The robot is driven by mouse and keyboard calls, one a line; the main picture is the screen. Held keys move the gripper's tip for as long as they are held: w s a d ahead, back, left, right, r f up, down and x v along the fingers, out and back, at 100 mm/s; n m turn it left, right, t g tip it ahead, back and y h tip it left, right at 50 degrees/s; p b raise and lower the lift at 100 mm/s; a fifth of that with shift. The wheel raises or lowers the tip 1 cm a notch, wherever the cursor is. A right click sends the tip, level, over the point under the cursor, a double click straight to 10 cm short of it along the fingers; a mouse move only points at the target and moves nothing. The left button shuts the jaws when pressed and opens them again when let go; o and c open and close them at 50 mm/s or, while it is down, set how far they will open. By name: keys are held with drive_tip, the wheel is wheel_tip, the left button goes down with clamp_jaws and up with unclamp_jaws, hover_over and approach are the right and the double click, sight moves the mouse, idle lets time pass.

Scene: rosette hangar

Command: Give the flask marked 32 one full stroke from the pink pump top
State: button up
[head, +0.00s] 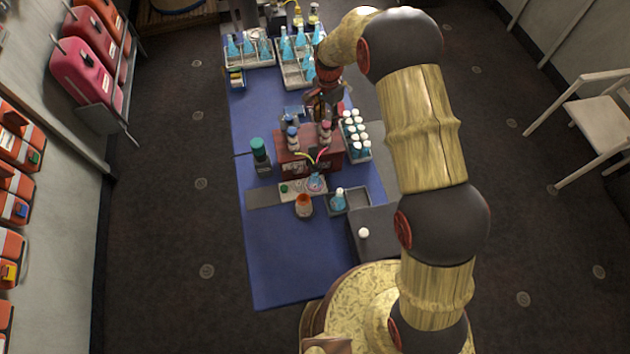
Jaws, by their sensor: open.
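A red-brown pump box (307,160) stands mid-table with two pump tops on it. The left top (291,131) is blue, and the pink pump top (326,126) is on the right. Coloured spouts (313,157) reach out from the box's front. A flask with blue liquid (315,183) stands at the front of the box near the spouts; its marking is too small to read. My gripper (324,108) is open, pointing down just above and behind the pink top. I cannot tell whether they touch. My arm hides part of the area behind.
Another blue flask (339,200) stands in a grey tray at right, with an orange-topped vessel (303,206) beside it. A green-capped bottle (260,153) is left of the box, a rack of white-capped bottles (355,132) right. Racked flasks (298,50) stand behind. The front mat (288,260) is clear.

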drive_tip(key=shift+r+p, duration=1.05)
drive_tip(key=shift+r, duration=1.6)
idle(0.7)
